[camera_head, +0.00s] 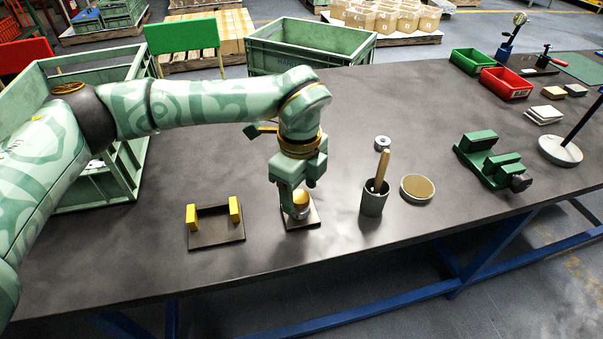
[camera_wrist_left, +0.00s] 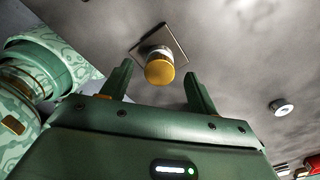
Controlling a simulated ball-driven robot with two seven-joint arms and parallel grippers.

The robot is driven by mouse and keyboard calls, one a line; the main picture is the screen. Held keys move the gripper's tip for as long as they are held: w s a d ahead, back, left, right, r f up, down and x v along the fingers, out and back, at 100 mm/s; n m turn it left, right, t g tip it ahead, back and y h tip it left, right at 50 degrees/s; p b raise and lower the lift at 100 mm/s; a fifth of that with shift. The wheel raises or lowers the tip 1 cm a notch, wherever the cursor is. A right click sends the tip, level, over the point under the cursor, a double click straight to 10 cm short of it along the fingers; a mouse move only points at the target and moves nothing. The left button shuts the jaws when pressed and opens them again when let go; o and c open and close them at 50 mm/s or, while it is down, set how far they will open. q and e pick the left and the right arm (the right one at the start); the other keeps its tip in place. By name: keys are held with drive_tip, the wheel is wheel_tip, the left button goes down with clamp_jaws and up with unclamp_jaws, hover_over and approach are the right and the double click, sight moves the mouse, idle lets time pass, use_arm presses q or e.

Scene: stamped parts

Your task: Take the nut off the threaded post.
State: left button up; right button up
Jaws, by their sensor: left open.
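The threaded post stands upright on a small dark square plate (camera_head: 314,222) near the front edge of the table; the plate also shows in the wrist view (camera_wrist_left: 175,42). A gold, round nut (camera_head: 301,198) sits at the top of the post and hides most of the thread; it also shows in the wrist view (camera_wrist_left: 160,71). My left gripper (camera_head: 299,190) points down just over the nut. In the wrist view its two fingers (camera_wrist_left: 158,80) are apart, with the nut in line with the gap. I cannot tell whether they touch it. My right gripper is out of view.
A dark holder with yellow uprights (camera_head: 216,232) stands left of the post. To its right are a dark cup with a wooden handle (camera_head: 373,203), a round gold-topped dish (camera_head: 417,188), a grey ring (camera_head: 382,142) and a green vise (camera_head: 490,160). Table between is clear.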

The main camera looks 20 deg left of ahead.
use_arm(q)
drive_tip(key=shift+f, duration=0.3)
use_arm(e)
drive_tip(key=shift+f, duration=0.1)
use_arm(q)
drive_tip(key=c, duration=1.1)
drive_tip(key=shift+r+n+p, duration=0.2)
drive_tip(key=shift+n+p, duration=0.45)
drive_tip(key=shift+n, duration=0.05)
drive_tip(key=shift+n+p, duration=0.75)
drive_tip(key=shift+n, duration=0.35)
drive_tip(key=shift+f+n, duration=0.1)
drive_tip(key=shift+n, duration=0.2)
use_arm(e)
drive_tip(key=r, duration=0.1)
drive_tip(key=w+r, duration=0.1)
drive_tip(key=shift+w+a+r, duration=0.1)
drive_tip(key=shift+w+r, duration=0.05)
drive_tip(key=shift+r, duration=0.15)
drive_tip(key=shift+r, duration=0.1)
use_arm(q)
drive_tip(key=shift+n+p, duration=1.45)
drive_tip(key=shift+n, duration=0.45)
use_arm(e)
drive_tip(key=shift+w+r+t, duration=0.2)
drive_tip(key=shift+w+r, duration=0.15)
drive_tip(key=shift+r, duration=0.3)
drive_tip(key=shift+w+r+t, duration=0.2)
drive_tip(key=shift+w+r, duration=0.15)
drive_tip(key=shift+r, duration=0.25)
